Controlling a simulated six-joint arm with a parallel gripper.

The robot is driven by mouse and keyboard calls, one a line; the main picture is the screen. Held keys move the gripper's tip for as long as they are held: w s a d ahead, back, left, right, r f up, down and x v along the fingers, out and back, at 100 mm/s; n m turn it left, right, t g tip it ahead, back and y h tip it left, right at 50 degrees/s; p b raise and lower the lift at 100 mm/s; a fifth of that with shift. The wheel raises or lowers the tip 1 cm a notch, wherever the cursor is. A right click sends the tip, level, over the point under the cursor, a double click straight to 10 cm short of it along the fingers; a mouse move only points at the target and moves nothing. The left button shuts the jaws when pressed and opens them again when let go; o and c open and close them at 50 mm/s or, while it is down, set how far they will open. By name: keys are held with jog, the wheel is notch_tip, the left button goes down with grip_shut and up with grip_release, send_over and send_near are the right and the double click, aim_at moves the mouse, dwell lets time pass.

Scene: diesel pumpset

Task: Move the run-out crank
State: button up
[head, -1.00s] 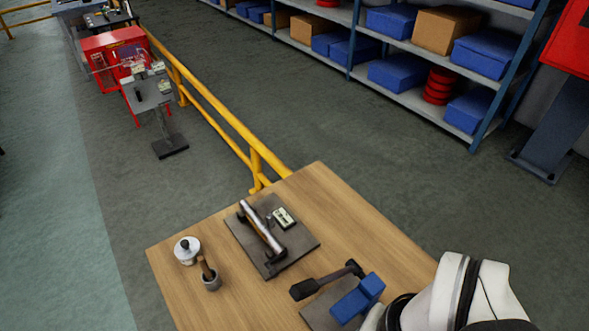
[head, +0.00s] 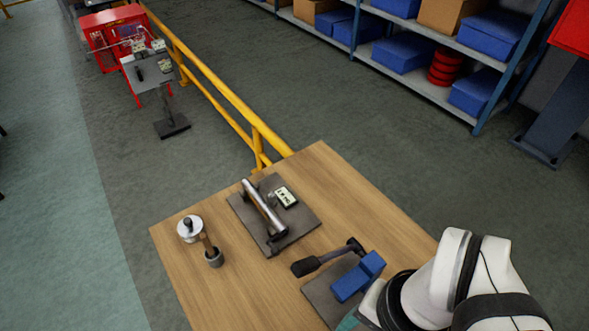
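I cannot tell for certain which part is the run-out crank. A silver cylinder (head: 263,208) lies along a dark plate (head: 297,224) on the wooden bench, with a small light labelled block (head: 286,196) beside it. A white disc with a dark knob (head: 189,229) sits on the left of the bench. A dark-handled tool (head: 328,259), perhaps a crank or mallet, lies in front of the plate, next to a blue block (head: 358,276). My white arm enters at the lower right; my gripper is not visible.
The wooden bench (head: 213,300) has bare room at front left. A yellow rail (head: 218,102) runs behind it. Shelves (head: 424,87) with blue boxes stand at the back, and a red cabinet (head: 107,40) at far left.

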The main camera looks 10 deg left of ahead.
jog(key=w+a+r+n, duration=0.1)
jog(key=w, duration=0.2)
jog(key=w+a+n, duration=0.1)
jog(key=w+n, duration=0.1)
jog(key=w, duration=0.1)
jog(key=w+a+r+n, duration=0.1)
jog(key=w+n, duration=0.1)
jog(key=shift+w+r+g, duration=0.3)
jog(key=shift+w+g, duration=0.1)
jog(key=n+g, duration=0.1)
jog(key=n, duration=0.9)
send_over(278, 251)
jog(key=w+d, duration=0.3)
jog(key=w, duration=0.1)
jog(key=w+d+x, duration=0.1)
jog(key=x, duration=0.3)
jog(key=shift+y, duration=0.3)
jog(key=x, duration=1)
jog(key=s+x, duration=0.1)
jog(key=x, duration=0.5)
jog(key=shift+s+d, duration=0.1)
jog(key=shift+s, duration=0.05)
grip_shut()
